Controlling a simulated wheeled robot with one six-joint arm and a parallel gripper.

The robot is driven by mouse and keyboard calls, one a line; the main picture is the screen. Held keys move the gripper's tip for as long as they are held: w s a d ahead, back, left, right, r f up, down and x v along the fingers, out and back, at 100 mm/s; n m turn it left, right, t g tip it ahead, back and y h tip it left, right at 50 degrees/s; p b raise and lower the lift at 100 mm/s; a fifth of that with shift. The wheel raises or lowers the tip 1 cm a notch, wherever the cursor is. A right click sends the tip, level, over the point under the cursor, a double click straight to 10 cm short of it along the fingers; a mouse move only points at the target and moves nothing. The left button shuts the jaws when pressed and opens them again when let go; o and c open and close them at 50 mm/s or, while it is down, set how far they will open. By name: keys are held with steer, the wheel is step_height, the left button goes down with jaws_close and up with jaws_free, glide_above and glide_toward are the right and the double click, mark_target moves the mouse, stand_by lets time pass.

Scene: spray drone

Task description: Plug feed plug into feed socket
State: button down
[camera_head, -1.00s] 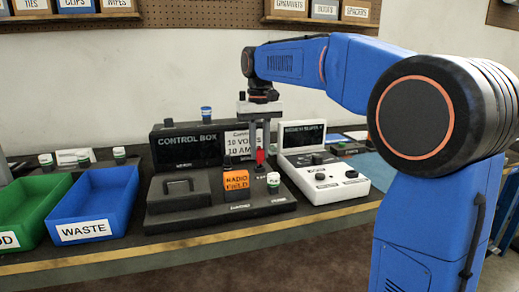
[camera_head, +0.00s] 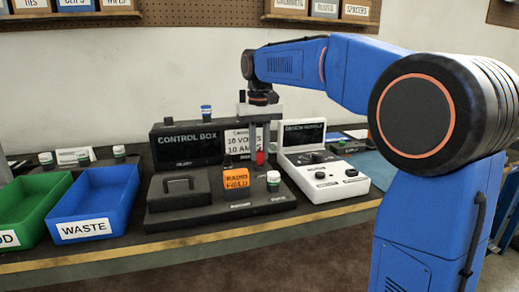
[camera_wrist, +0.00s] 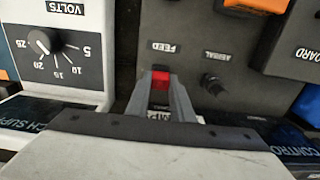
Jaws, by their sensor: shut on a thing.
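My gripper (camera_head: 259,152) points down over the right part of the dark control box unit (camera_head: 190,213). In the wrist view its two grey fingers (camera_wrist: 160,88) are shut on the red feed plug (camera_wrist: 160,79). The plug also shows red below the fingers in the head view (camera_head: 260,158). The plug is beside the FEED label (camera_wrist: 162,47) on the dark panel. The feed socket is not visible, hidden by the plug or fingers. I cannot tell whether the plug's end is inside the socket or just above it.
A black aerial connector (camera_wrist: 213,84) stands close beside the fingers. An orange RADIO FIELD block (camera_head: 236,179) and a white-and-green capped pot (camera_head: 273,180) are near in front. A white bench supply (camera_head: 325,175) stands right; a blue WASTE tray (camera_head: 95,200) is left.

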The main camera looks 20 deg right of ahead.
steer(key=shift+f, duration=0.7)
steer(key=c, duration=1.5)
jaws_free()
steer(key=shift+o, duration=0.2)
steer(key=shift+r, duration=0.1)
step_height(320, 180, up, 17)
